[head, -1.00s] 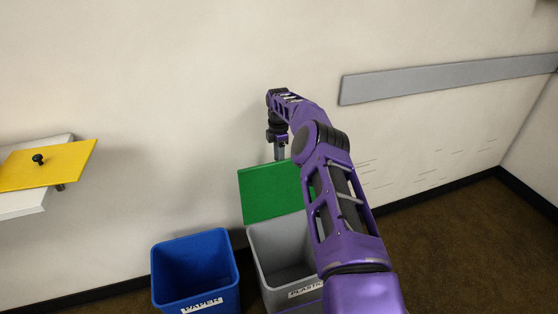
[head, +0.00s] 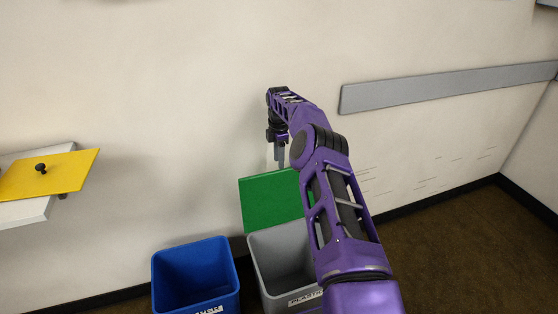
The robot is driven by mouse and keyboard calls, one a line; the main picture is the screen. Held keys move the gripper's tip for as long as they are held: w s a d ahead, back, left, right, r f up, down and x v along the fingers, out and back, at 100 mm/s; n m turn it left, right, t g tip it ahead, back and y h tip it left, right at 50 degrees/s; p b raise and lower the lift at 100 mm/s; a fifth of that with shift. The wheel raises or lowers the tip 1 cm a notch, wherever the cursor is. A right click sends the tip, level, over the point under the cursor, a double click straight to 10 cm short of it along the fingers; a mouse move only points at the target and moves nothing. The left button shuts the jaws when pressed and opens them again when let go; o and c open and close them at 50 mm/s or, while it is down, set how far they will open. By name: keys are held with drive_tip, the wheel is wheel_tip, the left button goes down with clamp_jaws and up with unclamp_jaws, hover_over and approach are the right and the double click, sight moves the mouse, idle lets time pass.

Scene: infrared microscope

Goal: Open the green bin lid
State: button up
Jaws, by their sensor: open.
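The green bin lid (head: 272,201) stands raised at the back of the grey bin, tilted against the wall side, with its flat face toward me. The grey bin (head: 264,262) below it is uncovered and bears a "PLASTIC" label. My gripper (head: 281,165) points down at the lid's upper edge. It is open, with no object seen between its fingers. I cannot tell whether it touches the lid. My purple arm hides the right part of the lid and of the grey bin.
A blue bin (head: 195,275) stands open to the left of the grey bin. A yellow panel with a black knob (head: 50,174) sits on a white shelf (head: 25,211) at the left. A grey rail (head: 445,87) runs along the wall. The brown floor (head: 470,245) at the right is clear.

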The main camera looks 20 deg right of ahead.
wheel_tip(320, 180, up, 7)
drive_tip(key=p, duration=0.4)
drive_tip(key=shift+f, duration=0.15)
idle(0.4)
